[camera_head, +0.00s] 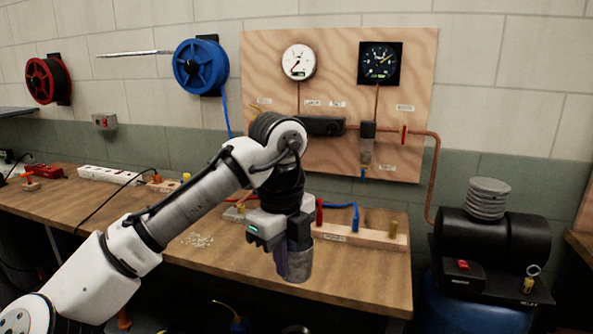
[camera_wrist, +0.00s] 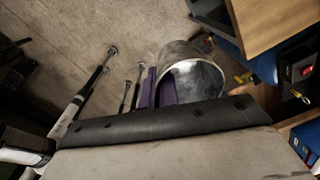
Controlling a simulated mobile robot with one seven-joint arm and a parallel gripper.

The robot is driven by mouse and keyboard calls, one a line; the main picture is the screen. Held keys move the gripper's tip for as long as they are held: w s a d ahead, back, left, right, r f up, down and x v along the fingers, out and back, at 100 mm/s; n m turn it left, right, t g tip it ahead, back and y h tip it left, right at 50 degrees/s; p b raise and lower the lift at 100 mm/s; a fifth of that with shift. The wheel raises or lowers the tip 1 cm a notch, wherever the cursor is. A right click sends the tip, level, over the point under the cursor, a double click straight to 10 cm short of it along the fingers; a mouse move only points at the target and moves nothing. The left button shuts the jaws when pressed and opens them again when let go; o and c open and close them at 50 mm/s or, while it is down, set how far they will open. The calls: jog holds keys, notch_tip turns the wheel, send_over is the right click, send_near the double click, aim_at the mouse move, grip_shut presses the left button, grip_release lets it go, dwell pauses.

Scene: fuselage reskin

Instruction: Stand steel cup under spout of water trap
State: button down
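The steel cup (camera_head: 298,263) hangs from my gripper (camera_head: 284,265), in front of the workbench in the head view. Its open mouth shows in the wrist view (camera_wrist: 197,80), beside a purple finger (camera_wrist: 150,90). My gripper appears shut on the cup's wall; the other finger is mostly hidden. The water trap (camera_head: 367,150) is on the plywood board, under the dark gauge. Its blue spout (camera_head: 363,173) points down, above and to the right of the cup and well apart from it.
The workbench (camera_head: 350,272) carries a wooden block (camera_head: 375,238) with red, blue and brass fittings below the board. Small pale bits (camera_head: 197,240) lie on the left. A black compressor (camera_head: 490,240) stands right of the bench. Bare floor (camera_wrist: 130,30) shows beyond the cup in the wrist view.

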jog(key=w+a+f+n, duration=0.25)
jog(key=f+n, duration=0.25)
jog(key=f, duration=0.5)
jog(key=w+a+f+n, duration=0.25)
jog(key=f+n, duration=0.25)
jog(key=f, duration=0.6)
jog(key=w+a+f+n, duration=0.25)
jog(key=f+n, duration=0.35)
jog(key=f, duration=0.4)
jog(key=s+d+f+n, duration=0.2)
jog(key=d+f+n, duration=0.1)
jog(key=f, duration=0.6)
jog(key=s+d+f+n, duration=0.2)
jog(key=d+f+n, duration=0.1)
jog(key=f, duration=0.6)
jog(key=s+d+f+n, duration=0.3)
jog(key=f+n, duration=0.1)
jog(key=f, duration=0.4)
jog(key=shift+d+f+y, duration=0.3)
jog(key=shift+d+f, duration=0.05)
jog(key=shift+f, duration=0.05)
jog(key=shift+w+r, duration=0.15)
jog(key=shift+w, duration=0.05)
jog(key=shift+s+a, duration=0.1)
jog(key=shift+s, duration=0.1)
